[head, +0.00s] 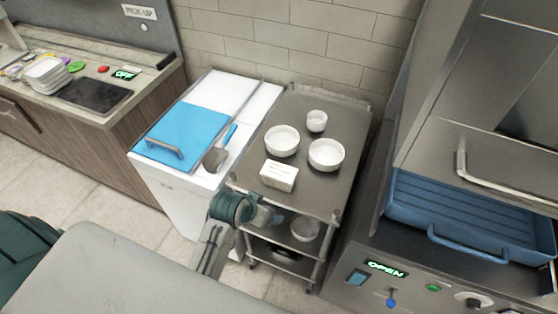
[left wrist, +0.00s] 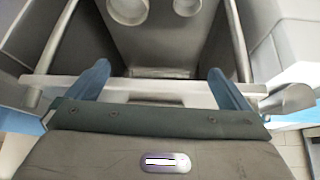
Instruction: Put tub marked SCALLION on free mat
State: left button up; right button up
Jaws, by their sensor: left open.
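A white rectangular tub (head: 279,176) with small print on its front stands near the front edge of the steel cart's top; I cannot read the print. I cannot make out the word SCALLION anywhere. A dark flat rectangle (head: 95,94) lies bare on the left counter; I cannot tell whether it is a mat. My left gripper (head: 262,213) is at the cart's front edge, below and in front of the tub. In the left wrist view its blue fingers (left wrist: 155,84) are apart, with nothing held between them. My right gripper is not in view.
Stacked white dishes (head: 46,75) sit on the left counter. A blue basket (head: 465,220) is right.

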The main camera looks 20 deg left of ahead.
pick_arm(q)
notch_tip(320, 180, up, 11)
jog(key=w+a+n+g+y+p, duration=0.1)
jog(key=a+n+g+y+p, duration=0.15)
jog(key=g+p, duration=0.4)
notch_tip(320, 180, up, 2)
jog(key=r+m+h, duration=0.1)
send_over(279, 171)
jog(key=shift+w+d+f, duration=0.15)
jog(key=shift+f, duration=0.1)
notch_tip(279, 171, down, 3)
jog(key=b, duration=0.3)
jog(key=shift+r, duration=0.15)
notch_tip(279, 171, down, 3)
jog(key=shift+r+p, duration=0.15)
jog(key=shift+p, duration=0.3)
jog(key=shift+f+p, duration=0.25)
jog(key=shift+p, duration=0.05)
jog(key=f+p, duration=0.2)
jog(key=f, duration=0.1)
jog(key=shift+s+f, duration=0.2)
jog(key=shift+w+f, duration=0.1)
jog(key=shift+f, duration=0.6)
jog(key=shift+r, duration=0.1)
jog(key=c, duration=1)
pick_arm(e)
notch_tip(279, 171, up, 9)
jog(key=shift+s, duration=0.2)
